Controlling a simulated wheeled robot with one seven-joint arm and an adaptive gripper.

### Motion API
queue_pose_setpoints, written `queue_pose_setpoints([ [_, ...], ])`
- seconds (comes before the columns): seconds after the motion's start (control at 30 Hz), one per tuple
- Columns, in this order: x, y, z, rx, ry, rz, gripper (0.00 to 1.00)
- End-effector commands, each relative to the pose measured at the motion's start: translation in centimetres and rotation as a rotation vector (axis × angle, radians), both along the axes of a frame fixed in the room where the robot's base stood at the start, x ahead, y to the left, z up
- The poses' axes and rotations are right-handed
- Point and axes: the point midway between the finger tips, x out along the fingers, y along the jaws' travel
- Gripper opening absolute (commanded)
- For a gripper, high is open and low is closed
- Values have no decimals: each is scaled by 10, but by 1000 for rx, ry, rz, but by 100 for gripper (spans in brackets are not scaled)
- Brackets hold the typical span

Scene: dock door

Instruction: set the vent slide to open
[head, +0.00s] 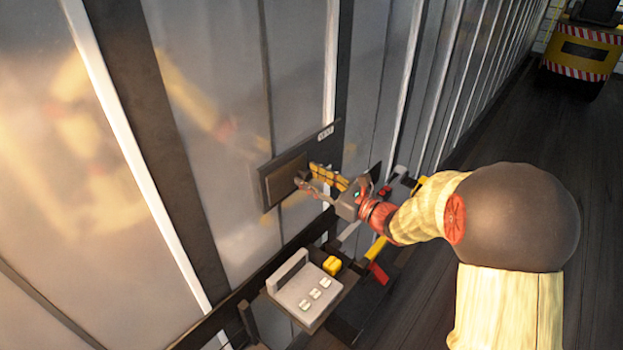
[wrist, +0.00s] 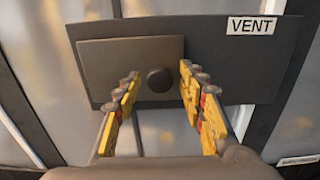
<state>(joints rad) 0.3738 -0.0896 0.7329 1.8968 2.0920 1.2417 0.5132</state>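The vent slide is a dark grey plate (wrist: 105,65) with a round dark knob (wrist: 160,80), mounted on a larger dark backing panel (wrist: 235,62) with a white VENT label (wrist: 250,25). The slide plate covers the left part of the panel. In the head view the slide plate (head: 284,180) is on the grey wall. My gripper (wrist: 158,76) is open, its yellow-padded fingers on either side of the knob, with a gap visible to each. In the head view my gripper (head: 308,178) is at the panel and hides the knob.
Below the panel a grey box with white buttons (head: 305,292) and a yellow block (head: 332,265) stand out from the wall. A red handle (head: 378,273) is beside them. A yellow machine with striped edges (head: 583,52) stands at the far right. The floor (head: 530,135) between is clear.

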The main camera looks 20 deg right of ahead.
Motion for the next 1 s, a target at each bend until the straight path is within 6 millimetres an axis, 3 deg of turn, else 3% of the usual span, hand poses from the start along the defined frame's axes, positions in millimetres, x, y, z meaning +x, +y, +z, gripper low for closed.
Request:
queue_pose_setpoints([
  [0.67, 0, 0, 0, 0, 0, 0, 0],
  [1.0, 0, 0, 0, 0, 0, 0, 0],
])
